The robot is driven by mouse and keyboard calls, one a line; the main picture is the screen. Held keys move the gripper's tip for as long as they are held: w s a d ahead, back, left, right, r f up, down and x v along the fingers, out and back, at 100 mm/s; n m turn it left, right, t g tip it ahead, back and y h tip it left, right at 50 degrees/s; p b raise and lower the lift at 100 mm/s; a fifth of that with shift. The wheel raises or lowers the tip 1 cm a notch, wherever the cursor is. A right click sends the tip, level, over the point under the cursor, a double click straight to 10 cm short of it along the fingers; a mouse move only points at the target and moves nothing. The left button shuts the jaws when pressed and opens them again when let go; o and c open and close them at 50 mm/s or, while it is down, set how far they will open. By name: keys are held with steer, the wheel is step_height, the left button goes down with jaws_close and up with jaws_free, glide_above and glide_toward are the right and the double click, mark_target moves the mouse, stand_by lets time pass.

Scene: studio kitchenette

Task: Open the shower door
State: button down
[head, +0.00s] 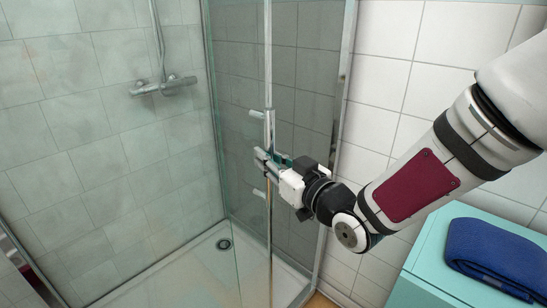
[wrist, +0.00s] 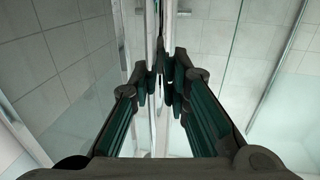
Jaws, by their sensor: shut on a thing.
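The glass shower door (head: 249,215) stands in the middle of the head view, with a metal edge strip and a vertical bar handle (head: 268,125). My gripper (head: 265,160) is at the door's handle, coming from the right. In the wrist view my gripper (wrist: 161,82) has its two fingers shut around a thin upright metal piece, the handle (wrist: 165,30). The exact contact at the fingertips is partly hidden by the fingers. From the head view I cannot tell whether the door stands slightly open.
Behind the glass are a shower mixer (head: 163,86), a tray with a drain (head: 224,244) and tiled walls. A metal frame post (head: 341,110) stands right of the door. At lower right a turquoise cabinet (head: 420,262) carries a folded blue towel (head: 497,258), below my arm.

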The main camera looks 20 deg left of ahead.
steer(key=c, duration=1.5)
jaws_free()
steer(key=shift+d, duration=0.1)
steer(key=v, duration=0.7)
steer(key=shift+s+d, duration=0.15)
